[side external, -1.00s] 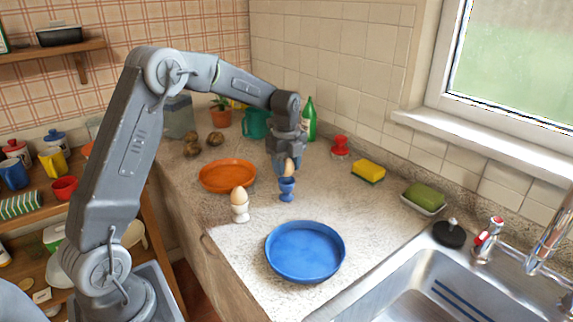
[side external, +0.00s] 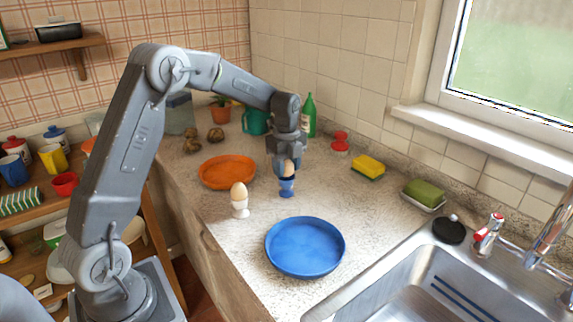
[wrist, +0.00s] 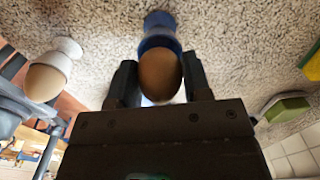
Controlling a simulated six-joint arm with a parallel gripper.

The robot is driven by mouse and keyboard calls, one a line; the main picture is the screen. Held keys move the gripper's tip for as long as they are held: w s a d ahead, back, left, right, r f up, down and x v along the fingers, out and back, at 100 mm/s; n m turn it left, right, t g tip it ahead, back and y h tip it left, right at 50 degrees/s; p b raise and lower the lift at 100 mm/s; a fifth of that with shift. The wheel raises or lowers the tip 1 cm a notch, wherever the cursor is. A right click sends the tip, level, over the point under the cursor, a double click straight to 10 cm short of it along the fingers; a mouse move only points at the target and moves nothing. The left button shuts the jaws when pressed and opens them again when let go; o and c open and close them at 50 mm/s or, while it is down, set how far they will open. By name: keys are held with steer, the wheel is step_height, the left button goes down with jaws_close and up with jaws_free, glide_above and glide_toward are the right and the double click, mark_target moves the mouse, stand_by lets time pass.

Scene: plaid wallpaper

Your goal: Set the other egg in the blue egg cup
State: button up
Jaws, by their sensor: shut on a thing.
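A brown egg (wrist: 160,75) is between the two fingers of my gripper (side external: 287,162), which is shut on it. The blue egg cup (side external: 287,188) stands upright on the counter directly below this egg. In the wrist view the blue cup (wrist: 158,28) shows just beyond the egg, and the egg overlaps its rim. I cannot tell whether the egg's lower end rests in the cup. The other egg (side external: 239,192), paler, sits in a white egg cup (side external: 240,210) to the left; both also show at the left of the wrist view.
A blue plate (side external: 305,247) lies in front, and an orange plate (side external: 227,172) lies behind left. A yellow sponge (side external: 368,168), a green soap on a dish (side external: 424,194) and a red stopper-like object (side external: 340,142) are at right. The sink (side external: 420,290) is front right.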

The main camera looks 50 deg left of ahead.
steer(key=shift+f, duration=0.65)
stand_by(0.4)
steer(key=o, duration=0.7)
step_height(320, 180, up, 13)
steer(key=shift+r, duration=0.1)
steer(key=s+d+r+n+t, duration=0.1)
steer(key=s+d+r+n, duration=0.25)
steer(key=s+d, duration=0.2)
steer(key=s+d+r+n+t, duration=0.2)
steer(key=s+d+r+n, duration=0.1)
steer(key=s+d+n, duration=0.25)
steer(key=s+d+f+n+t, duration=0.1)
steer(key=s+f+n, duration=0.1)
steer(key=s, duration=0.3)
steer(key=s+d+f+n, duration=0.1)
steer(key=s+d+n, duration=0.1)
steer(key=s+n, duration=0.2)
steer(key=s+d+f+n+t, duration=0.1)
steer(key=s+d+f+n, duration=0.1)
steer(key=s, duration=0.4)
steer(key=shift+s+d+f+n+t, duration=0.25)
steer(key=shift+s+f+n+t, duration=0.1)
steer(key=shift+n, duration=0.15)
